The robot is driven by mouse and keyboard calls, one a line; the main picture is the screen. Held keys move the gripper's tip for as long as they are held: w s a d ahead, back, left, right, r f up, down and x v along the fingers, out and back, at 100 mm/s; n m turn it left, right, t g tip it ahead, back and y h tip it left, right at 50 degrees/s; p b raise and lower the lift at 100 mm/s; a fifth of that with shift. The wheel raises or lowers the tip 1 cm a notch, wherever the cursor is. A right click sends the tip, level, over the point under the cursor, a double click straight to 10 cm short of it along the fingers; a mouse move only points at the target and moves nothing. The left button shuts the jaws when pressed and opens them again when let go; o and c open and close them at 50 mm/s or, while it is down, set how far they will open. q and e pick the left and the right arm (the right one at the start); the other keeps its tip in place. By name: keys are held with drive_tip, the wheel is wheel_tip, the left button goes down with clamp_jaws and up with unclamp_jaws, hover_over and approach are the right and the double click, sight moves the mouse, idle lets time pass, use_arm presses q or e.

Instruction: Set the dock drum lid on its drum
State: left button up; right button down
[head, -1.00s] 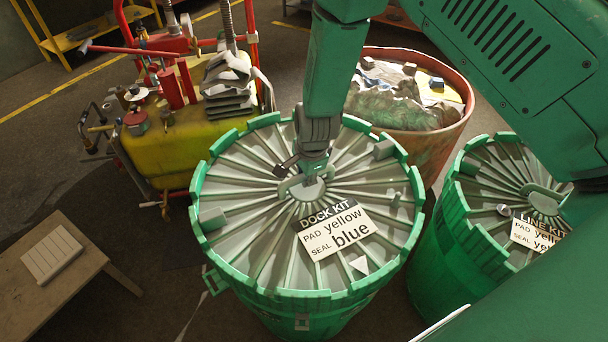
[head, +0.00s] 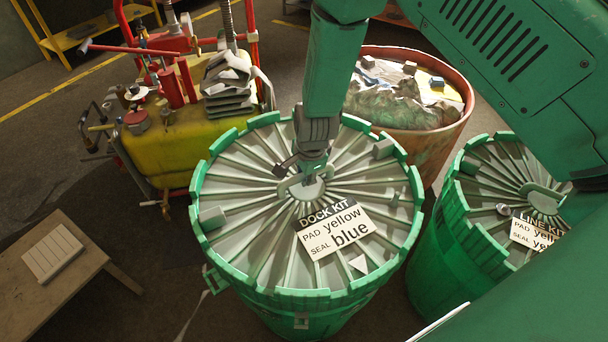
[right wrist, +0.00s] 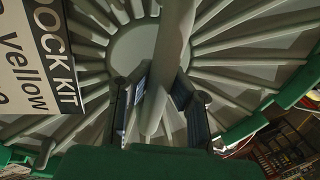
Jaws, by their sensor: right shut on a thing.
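The dock drum lid (head: 245,228) is a grey ribbed disc with a green notched rim and a "DOCK KIT, pad yellow, seal blue" label (head: 335,230). It sits level over the green dock drum (head: 300,315); whether it is fully seated I cannot tell. My right gripper (head: 305,178) reaches down to the lid's centre and is shut on its handle (head: 290,188). In the right wrist view both fingers (right wrist: 160,105) lie on either side of the handle bar (right wrist: 175,45). The ribs and part of the label show behind. My left gripper is not in view.
A second green drum with a "LINE KIT" lid (head: 490,170) stands close at right, partly behind my arm. A rusty bin (head: 425,140) of waste stands behind. A yellow tank cart (head: 165,150) is at back left, a wooden table (head: 60,285) at front left.

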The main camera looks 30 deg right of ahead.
sight(306, 189)
drive_tip(key=shift+s+b+x, duration=0.2)
drive_tip(key=shift+b+x, duration=0.6)
drive_tip(key=shift+x, duration=0.5)
drive_tip(key=shift+s+b+x, duration=0.25)
drive_tip(key=shift+b+x, duration=0.55)
drive_tip(key=shift+x, duration=0.45)
drive_tip(key=shift+s+b+x, duration=0.2)
drive_tip(key=shift+b+x, duration=0.6)
drive_tip(key=shift+x, duration=0.5)
idle(2.9)
drive_tip(key=c, duration=1.5)
unclamp_jaws()
drive_tip(key=shift+f, duration=0.15)
drive_tip(key=shift+s+a+f, duration=0.1)
drive_tip(key=shift+s+f, duration=0.05)
drive_tip(key=shift+s, duration=0.2)
drive_tip(key=shift+w+r+p, duration=0.1)
drive_tip(key=shift+r+p, duration=0.45)
drive_tip(key=shift+r, duration=0.1)
drive_tip(key=shift+w+p+v, duration=0.25)
drive_tip(key=shift+p+v, duration=0.7)
drive_tip(key=shift+v, duration=0.15)
drive_tip(key=shift+w+p+v, duration=0.2)
drive_tip(key=shift+p+v, duration=0.7)
drive_tip(key=shift+v, duration=0.25)
drive_tip(key=shift+w+p+v, duration=0.25)
drive_tip(key=shift+p+v, duration=0.7)
drive_tip(key=shift+v, duration=0.15)
